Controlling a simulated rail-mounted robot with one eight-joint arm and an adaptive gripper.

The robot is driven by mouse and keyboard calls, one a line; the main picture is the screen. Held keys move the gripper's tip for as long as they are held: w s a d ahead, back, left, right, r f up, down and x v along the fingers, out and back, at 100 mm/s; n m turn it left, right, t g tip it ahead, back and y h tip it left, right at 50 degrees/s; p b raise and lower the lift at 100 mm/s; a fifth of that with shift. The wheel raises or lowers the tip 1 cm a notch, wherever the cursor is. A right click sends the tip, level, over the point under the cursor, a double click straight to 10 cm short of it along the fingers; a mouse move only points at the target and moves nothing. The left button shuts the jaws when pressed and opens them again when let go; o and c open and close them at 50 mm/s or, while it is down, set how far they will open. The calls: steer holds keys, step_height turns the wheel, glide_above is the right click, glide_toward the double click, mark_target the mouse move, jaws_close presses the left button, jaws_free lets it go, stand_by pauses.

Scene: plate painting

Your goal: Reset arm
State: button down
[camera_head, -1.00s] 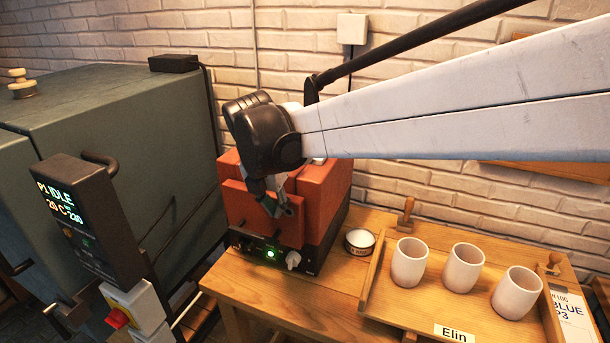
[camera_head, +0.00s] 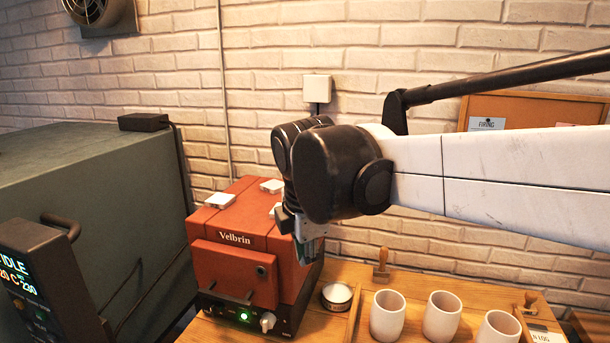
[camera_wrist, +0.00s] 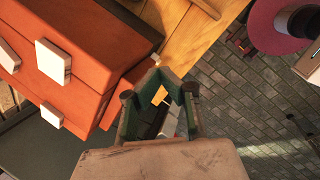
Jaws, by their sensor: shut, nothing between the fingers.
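My gripper (camera_head: 306,255) hangs from the arm beside the right edge of the red Velbrin kiln (camera_head: 235,262), pointing down. In the wrist view, the gripper's green fingers (camera_wrist: 160,88) are above the gap by the kiln and wooden table, and hold nothing. The small kiln (camera_wrist: 75,50) fills the upper left of the wrist view. Its front door looks closed, with a green light and a white knob (camera_head: 268,321) below. My arm covers part of the kiln's right side.
Several white cups (camera_head: 387,316) stand on the table at the lower right, next to a round tin (camera_head: 337,296) and a wooden stamp (camera_head: 381,266). A large grey-green kiln (camera_head: 90,200) with a display panel (camera_head: 35,285) stands at the left. A brick wall (camera_head: 400,60) is behind.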

steer(key=s+d+f+m+t, duration=0.1)
steer(key=s+d+f+m, duration=0.3)
steer(key=s+d+m, duration=0.3)
steer(key=s+d+f+m+t, duration=0.2)
steer(key=s+d+f+m, duration=0.3)
steer(key=d+m, duration=0.8)
steer(key=shift+s+m+b, duration=0.4)
steer(key=shift+s+m, duration=0.85)
steer(key=shift+m, duration=0.15)
steer(key=shift+d+f+t, duration=0.1)
steer(key=shift+t, duration=0.2)
